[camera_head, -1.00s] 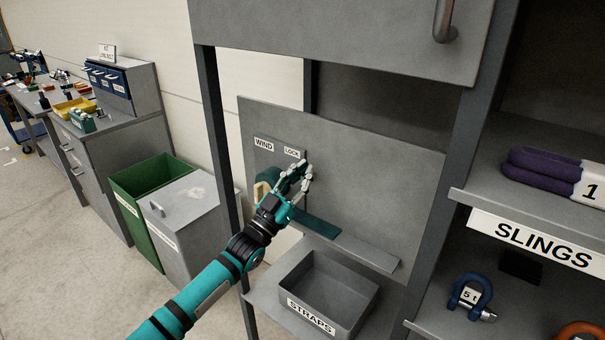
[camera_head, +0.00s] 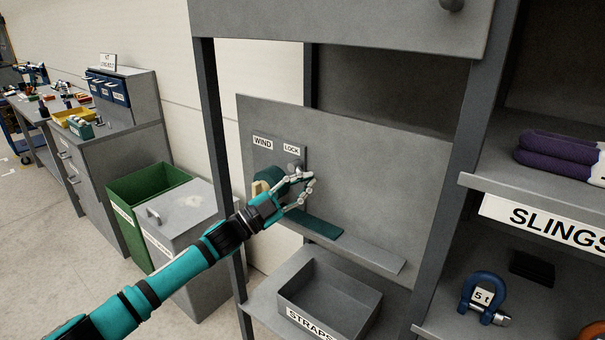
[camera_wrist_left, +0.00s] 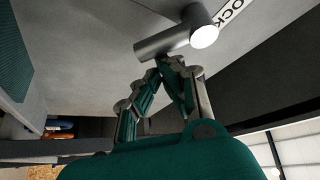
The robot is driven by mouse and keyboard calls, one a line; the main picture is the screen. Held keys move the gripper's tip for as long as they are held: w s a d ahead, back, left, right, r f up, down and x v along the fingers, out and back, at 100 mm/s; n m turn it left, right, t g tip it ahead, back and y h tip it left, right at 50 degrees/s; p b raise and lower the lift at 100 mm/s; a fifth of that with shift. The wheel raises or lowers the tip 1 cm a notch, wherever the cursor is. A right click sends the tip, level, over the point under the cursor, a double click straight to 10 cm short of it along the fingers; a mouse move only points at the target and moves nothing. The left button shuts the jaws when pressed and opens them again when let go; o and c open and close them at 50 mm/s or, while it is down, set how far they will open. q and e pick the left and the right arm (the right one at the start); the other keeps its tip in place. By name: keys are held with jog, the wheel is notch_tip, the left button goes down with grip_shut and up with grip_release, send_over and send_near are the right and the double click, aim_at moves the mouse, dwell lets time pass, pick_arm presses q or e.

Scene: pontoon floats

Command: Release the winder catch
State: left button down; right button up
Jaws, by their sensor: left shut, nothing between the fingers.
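The winder (camera_head: 264,181) sits on the upright grey panel (camera_head: 380,190), with a teal strap lying along the ledge below. The winder catch (camera_head: 293,167) is a small metal lever under the LOCK label (camera_head: 291,149). In the left wrist view the catch (camera_wrist_left: 172,40) is a grey bar with a pale round end. My left gripper (camera_head: 312,177) is shut and empty, just right of and below the catch in the head view. In the wrist view its fingertips (camera_wrist_left: 172,62) meet close against the bar; I cannot tell whether they touch. My right gripper is not in view.
A STRAPS bin (camera_head: 330,295) stands on the shelf below the panel. A frame post (camera_head: 222,150) rises left of the panel, near my left arm. Shelves with slings (camera_head: 560,150) and a blue shackle (camera_head: 482,293) are at right. Grey and green bins (camera_head: 150,185) stand left.

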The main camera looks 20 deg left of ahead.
pick_arm(q)
jog(key=m+g, duration=0.1)
jog(key=f+m, duration=0.1)
jog(key=m, duration=0.1)
jog(key=shift+w+a+f+g+b, duration=0.1)
jog(key=shift+a+f+g+b, duration=0.2)
jog(key=shift+g+b, duration=0.1)
jog(key=shift+r, duration=0.1)
dwell(0.4)
